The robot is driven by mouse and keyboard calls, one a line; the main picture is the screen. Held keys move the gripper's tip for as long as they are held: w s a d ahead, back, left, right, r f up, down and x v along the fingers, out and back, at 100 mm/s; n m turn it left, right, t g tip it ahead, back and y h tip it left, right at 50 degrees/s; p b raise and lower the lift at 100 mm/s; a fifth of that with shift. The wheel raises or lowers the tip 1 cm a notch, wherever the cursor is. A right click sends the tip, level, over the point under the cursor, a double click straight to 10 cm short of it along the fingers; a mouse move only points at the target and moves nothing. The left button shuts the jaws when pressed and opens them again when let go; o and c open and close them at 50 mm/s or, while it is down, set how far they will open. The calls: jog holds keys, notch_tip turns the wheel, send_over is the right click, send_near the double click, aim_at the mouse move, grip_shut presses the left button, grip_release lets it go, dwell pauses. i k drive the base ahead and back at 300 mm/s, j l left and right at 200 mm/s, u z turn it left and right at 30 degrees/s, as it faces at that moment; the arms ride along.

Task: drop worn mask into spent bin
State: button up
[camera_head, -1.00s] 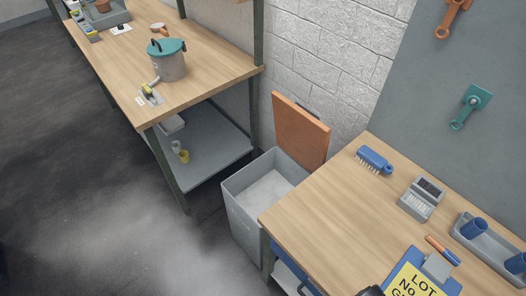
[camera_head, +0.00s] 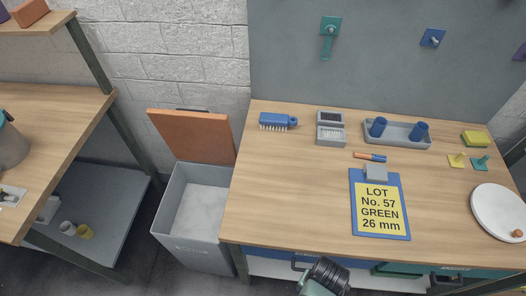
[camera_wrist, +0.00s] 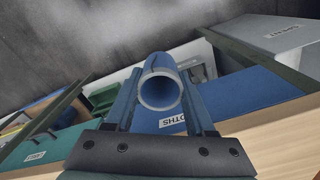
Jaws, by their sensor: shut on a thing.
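My gripper (camera_wrist: 160,78) is shut on a blue hollow tube-like piece (camera_wrist: 160,92), its round open end facing the wrist camera. I take this piece to be the worn mask, though no wear can be made out. In the head view only part of my arm shows at the bottom edge; the fingers and held piece are out of sight there. The spent bin appears to be the grey open box (camera_head: 192,252) left of the bench, its orange lid (camera_head: 195,134) raised against the wall. Its pale inside looks empty; its lettering is unreadable. My gripper is in front of the bench drawers, apart from the bin.
The workbench (camera_head: 300,190) holds a blue brush (camera_head: 278,121), a tray with two blue cups (camera_head: 397,142), a lot clipboard (camera_head: 380,205) and a white disc (camera_head: 497,212). Another bench (camera_head: 60,105) stands left. The blue drawer front (camera_wrist: 240,100) is close beneath my gripper.

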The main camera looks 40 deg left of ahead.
aim_at(208, 215)
jog(key=k+j, duration=0.15)
jog(key=j, duration=0.15)
jog(key=k+j+u, duration=0.15)
jog(key=k+j, duration=0.2)
jog(key=j, duration=0.3)
jog(key=k+j+u, duration=0.1)
jog(key=j, duration=0.25)
jog(key=k+j+u, duration=0.1)
jog(key=k+j, duration=0.1)
jog(key=j, duration=0.1)
